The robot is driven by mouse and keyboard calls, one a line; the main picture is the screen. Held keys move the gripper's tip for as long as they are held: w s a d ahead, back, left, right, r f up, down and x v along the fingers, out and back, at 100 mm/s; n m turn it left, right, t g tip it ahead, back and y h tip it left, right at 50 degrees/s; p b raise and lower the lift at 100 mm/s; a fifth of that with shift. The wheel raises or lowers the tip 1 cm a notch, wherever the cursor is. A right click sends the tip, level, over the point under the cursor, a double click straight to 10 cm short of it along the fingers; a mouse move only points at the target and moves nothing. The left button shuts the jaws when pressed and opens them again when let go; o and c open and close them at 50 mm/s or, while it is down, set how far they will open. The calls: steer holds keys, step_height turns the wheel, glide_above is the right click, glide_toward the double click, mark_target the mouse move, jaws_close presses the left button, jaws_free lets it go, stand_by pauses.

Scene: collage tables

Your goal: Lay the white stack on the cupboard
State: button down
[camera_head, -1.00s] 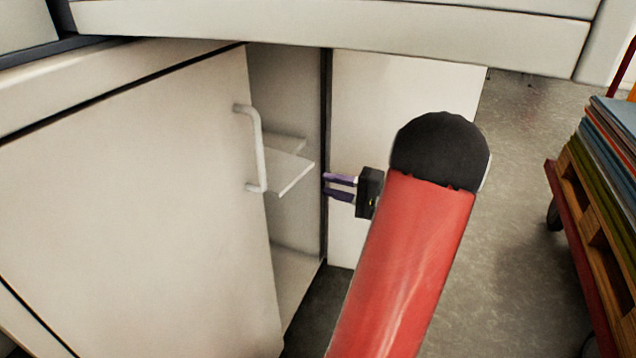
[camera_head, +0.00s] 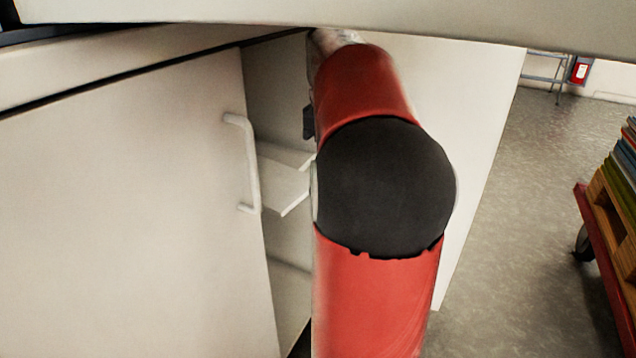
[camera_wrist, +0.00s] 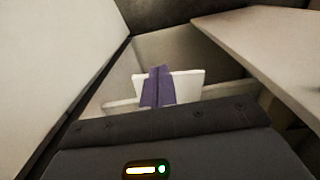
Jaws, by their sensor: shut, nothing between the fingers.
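The white cupboard has its left door (camera_head: 130,220) ajar, with a pale bar handle (camera_head: 248,165). Through the gap I see a white shelf (camera_head: 285,187). My gripper is mostly hidden behind my red arm in the head view. In the wrist view its purple fingers (camera_wrist: 159,70) are together and empty, pointing into the cupboard. A white flat piece (camera_wrist: 188,86) shows just behind the fingers; I cannot tell whether it is a shelf or something else. I cannot make out a white stack in either view.
A white panel (camera_head: 470,140) stands right of the opening. A pale counter edge (camera_head: 300,22) runs above. A cart with pallet (camera_head: 612,215) and stacked coloured sheets stands at the far right. The grey floor (camera_head: 520,220) between is clear.

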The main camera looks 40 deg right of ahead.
mark_target(295, 191)
steer(key=w+a+f+b, duration=0.1)
steer(key=w+f+b, duration=0.1)
steer(key=f, duration=0.7)
steer(key=shift+w+a+f+b, duration=0.3)
steer(key=shift+w+f, duration=0.1)
steer(key=shift+w, duration=0.45)
steer(key=w+p, duration=0.1)
steer(key=w+a+p, duration=0.1)
steer(key=w, duration=0.1)
steer(key=shift+a+r, duration=0.15)
steer(key=shift+r, duration=0.05)
steer(key=shift+w+a+f, duration=0.1)
steer(key=shift+w+f, duration=0.1)
steer(key=shift+w, duration=0.05)
